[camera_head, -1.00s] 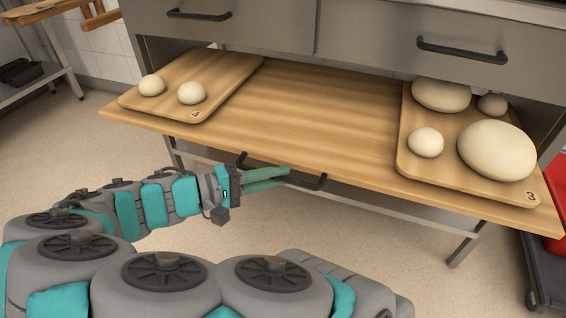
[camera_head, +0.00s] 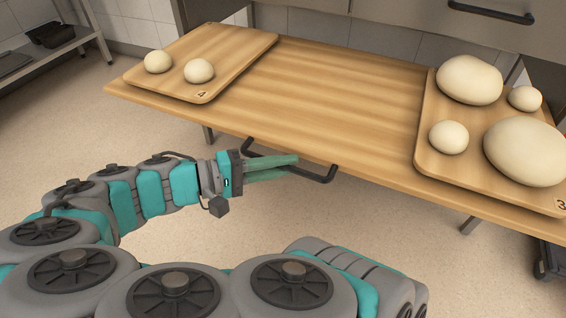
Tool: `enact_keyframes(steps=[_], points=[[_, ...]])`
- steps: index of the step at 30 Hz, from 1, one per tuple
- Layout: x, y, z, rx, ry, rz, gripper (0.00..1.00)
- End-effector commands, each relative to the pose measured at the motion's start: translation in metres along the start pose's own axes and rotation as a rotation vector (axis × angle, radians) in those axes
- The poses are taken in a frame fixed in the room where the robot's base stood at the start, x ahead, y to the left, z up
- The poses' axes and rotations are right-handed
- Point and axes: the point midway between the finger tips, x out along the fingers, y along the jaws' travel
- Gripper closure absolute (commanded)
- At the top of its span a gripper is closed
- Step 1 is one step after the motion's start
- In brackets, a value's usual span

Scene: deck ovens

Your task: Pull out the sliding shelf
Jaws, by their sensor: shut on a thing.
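The sliding shelf (camera_head: 325,100) is a wide wooden board that sticks far out from under the grey cabinet. A dark bar handle (camera_head: 325,176) runs along its front edge, below the top surface. My gripper (camera_head: 294,166) has its teal fingers at the middle of this handle and is shut on it. The exact contact of the fingertips with the bar is hard to make out.
A wooden board (camera_head: 215,72) with two dough balls lies on the shelf's left. Another board (camera_head: 432,112) with several dough balls (camera_head: 471,79) lies on the right. The grey cabinet's drawer handle (camera_head: 491,11) is above. A metal rack (camera_head: 54,62) stands at the far left. Open floor lies in front.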

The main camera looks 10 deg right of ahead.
Motion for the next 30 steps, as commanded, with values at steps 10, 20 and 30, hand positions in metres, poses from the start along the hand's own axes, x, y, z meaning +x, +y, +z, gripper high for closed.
enact_keyframes(steps=[10,20,30], points=[[0.000,-0.001,0.000,-0.001,0.000,-0.002,0.67],[0.000,0.000,0.000,0.000,0.000,-0.001,0.53],[-0.018,0.000,-0.001,0.000,0.003,-0.001,0.53]])
